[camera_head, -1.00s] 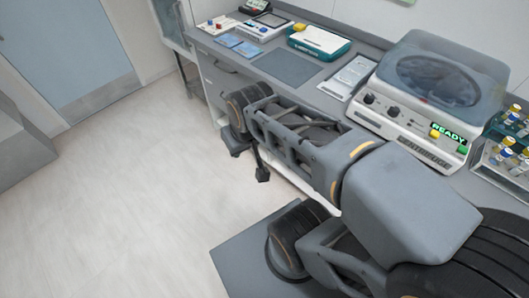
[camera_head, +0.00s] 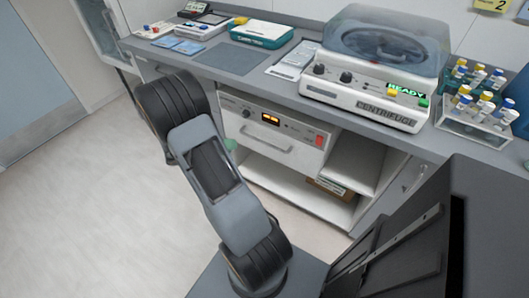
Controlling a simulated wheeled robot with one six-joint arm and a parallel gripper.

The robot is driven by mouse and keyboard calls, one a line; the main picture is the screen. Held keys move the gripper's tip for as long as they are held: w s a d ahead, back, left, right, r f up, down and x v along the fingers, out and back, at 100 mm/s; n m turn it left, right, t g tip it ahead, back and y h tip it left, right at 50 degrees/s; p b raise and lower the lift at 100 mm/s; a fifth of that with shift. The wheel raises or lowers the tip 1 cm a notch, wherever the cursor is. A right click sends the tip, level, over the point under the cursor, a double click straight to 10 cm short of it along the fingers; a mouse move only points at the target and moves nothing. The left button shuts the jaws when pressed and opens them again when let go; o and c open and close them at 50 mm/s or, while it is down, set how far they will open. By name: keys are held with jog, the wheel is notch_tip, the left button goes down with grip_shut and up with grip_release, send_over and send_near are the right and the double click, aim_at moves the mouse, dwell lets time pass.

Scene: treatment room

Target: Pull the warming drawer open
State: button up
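The warming drawer (camera_head: 284,140) is a white unit under the counter, in the middle of the head view. Its front panel carries an orange lit display (camera_head: 270,119), a red switch (camera_head: 319,140), a knob at the left and a horizontal bar handle (camera_head: 266,146). The drawer front looks flush with its housing, so it appears closed. My arm (camera_head: 212,178) stands in front of the unit's left side and hides part of it. My gripper is not visible, so its place relative to the handle cannot be told.
On the counter (camera_head: 235,58) stand a centrifuge (camera_head: 370,95), racks of capped tubes (camera_head: 480,95) and a teal-and-white box (camera_head: 262,33). An open shelf (camera_head: 300,190) lies below the drawer. Floor (camera_head: 85,220) is clear at the left. A dark structure fills the lower right.

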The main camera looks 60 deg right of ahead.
aim_at(265, 143)
jog(key=d+f+n+h+b, duration=0.25)
jog(key=d+f+n, duration=0.25)
jog(key=f+n, duration=0.35)
jog(key=shift+m+h, duration=0.35)
jog(key=x, duration=0.4)
jog(key=b+x, duration=0.1)
jog(key=x, duration=0.4)
jog(key=f+x, duration=0.1)
jog(key=x, duration=0.3)
jog(key=shift+w+d+b, duration=0.15)
jog(key=shift+d+b, duration=0.2)
jog(key=shift+c, duration=0.5)
grip_shut()
jog(key=shift+a, duration=0.15)
